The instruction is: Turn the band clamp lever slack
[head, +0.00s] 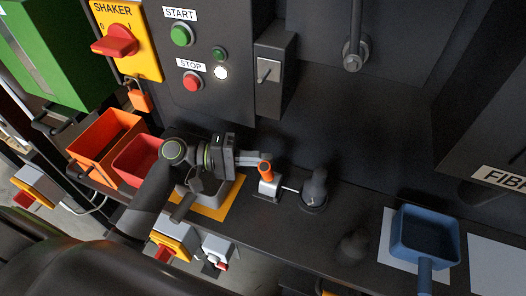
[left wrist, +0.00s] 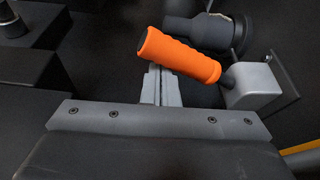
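The band clamp lever has an orange grip (head: 265,170) and sits on a small light grey block (head: 269,187) on the dark bench. In the left wrist view the orange grip (left wrist: 178,56) lies slanted across the fingertips, its right end joined by a dark stem to the grey block (left wrist: 258,86). My left gripper (head: 262,157) comes in from the left, its tips right at the grip. In the left wrist view its fingers (left wrist: 162,72) lie close together, with the grip in front of their tips. Whether they touch it I cannot tell. My right gripper is out of view.
A dark pipe fitting (head: 315,188) stands just right of the clamp. Orange (head: 101,133) and red (head: 140,158) bins are at the left. A blue scoop (head: 425,236) lies on the right. The control panel (head: 212,60) rises behind.

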